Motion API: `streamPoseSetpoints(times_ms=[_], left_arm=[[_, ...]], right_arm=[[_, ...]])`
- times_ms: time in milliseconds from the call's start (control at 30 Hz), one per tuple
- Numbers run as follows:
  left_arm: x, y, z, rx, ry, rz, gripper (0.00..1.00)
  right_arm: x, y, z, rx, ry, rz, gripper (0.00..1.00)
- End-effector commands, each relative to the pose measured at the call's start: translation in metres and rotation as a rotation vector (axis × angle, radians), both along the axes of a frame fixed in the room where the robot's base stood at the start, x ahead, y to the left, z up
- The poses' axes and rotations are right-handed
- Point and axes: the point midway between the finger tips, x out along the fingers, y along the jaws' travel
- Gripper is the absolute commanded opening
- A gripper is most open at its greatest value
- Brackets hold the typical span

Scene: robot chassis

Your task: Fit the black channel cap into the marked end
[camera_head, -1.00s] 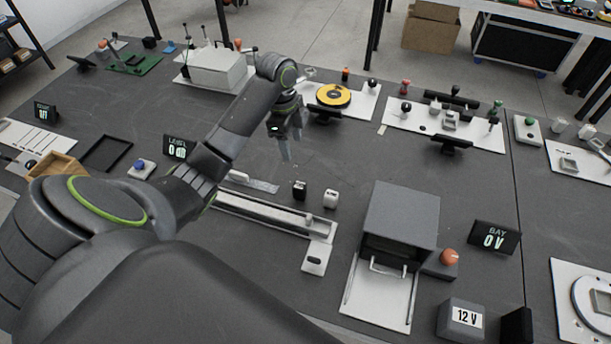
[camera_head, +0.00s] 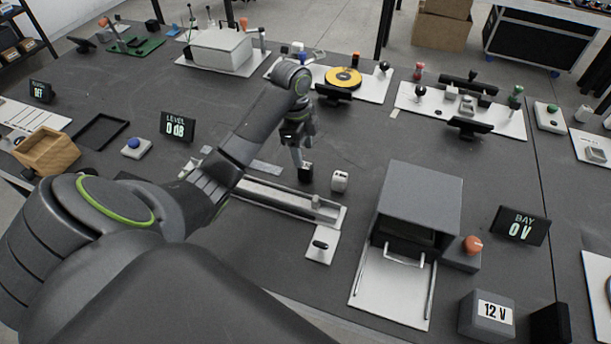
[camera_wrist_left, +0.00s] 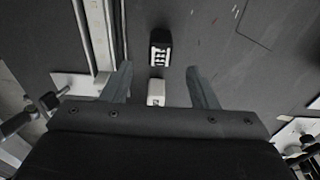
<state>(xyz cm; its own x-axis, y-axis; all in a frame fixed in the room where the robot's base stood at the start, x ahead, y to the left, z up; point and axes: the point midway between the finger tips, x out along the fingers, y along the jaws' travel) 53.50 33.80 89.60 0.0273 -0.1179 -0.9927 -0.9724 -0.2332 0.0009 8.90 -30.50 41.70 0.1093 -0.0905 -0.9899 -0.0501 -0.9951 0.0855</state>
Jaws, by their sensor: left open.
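The black channel cap (camera_head: 306,172) stands on the dark table just behind the long pale channel (camera_head: 270,192). A similar white cap (camera_head: 340,181) stands to its right. My left gripper (camera_head: 298,158) is open, with its fingers pointing down at the black cap. In the left wrist view the black cap (camera_wrist_left: 160,48), with white marking on top, lies just past the open fingertips (camera_wrist_left: 160,70). The white cap (camera_wrist_left: 156,92) shows there between the fingers, nearer the palm. I cannot make out which channel end is marked. My right gripper is not in view.
A grey bay box (camera_head: 420,200) with a handle stands to the right. A LEVEL display (camera_head: 178,127) stands at left. Bare table lies behind the caps.

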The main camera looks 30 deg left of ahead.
Motion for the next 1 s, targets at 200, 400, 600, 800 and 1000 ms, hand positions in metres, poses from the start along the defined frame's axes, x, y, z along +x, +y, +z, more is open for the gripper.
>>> streamPoseSetpoints(times_ms=[200, 400, 600, 800, 1000], left_arm=[[0.001, -0.002, -0.017, 0.000, 0.000, 0.000, 0.54], [0.001, -0.005, -0.042, -0.002, 0.004, 0.002, 0.54], [0.002, -0.007, -0.062, 0.000, 0.000, 0.000, 0.54], [0.002, -0.007, -0.064, 0.000, -0.001, 0.000, 0.54], [0.002, -0.007, -0.064, 0.001, -0.001, 0.000, 0.31]], right_arm=[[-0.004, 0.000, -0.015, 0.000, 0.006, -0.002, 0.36], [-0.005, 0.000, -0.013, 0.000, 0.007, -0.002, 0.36], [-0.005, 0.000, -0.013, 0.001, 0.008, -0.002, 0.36], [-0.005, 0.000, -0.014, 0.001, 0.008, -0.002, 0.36], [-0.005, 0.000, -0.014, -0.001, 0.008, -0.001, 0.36]])
